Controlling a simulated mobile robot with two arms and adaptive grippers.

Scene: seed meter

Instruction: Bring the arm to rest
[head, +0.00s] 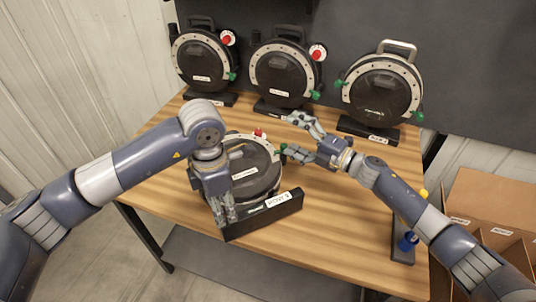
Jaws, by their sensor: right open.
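My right gripper (288,136) comes in from the right over the table. Its fingers are spread wide and hold nothing. One lower finger is close to the green knob at the right edge of the front seed meter (262,165); I cannot tell whether they touch. That meter is a dark disc with a pale rim and a red knob, tilted back on a black labelled stand (268,213). My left gripper (226,216) points down in front of the meter's left side and hides part of it. Its fingers look close together, but their gap is unclear.
Three more seed meters stand along the back: left (200,62), middle (280,78) and right (380,98). A black rack with a blue knob (408,241) lies at the table's right edge. Cardboard bins (490,205) stand beyond it. The wooden table (330,235) is clear at front right.

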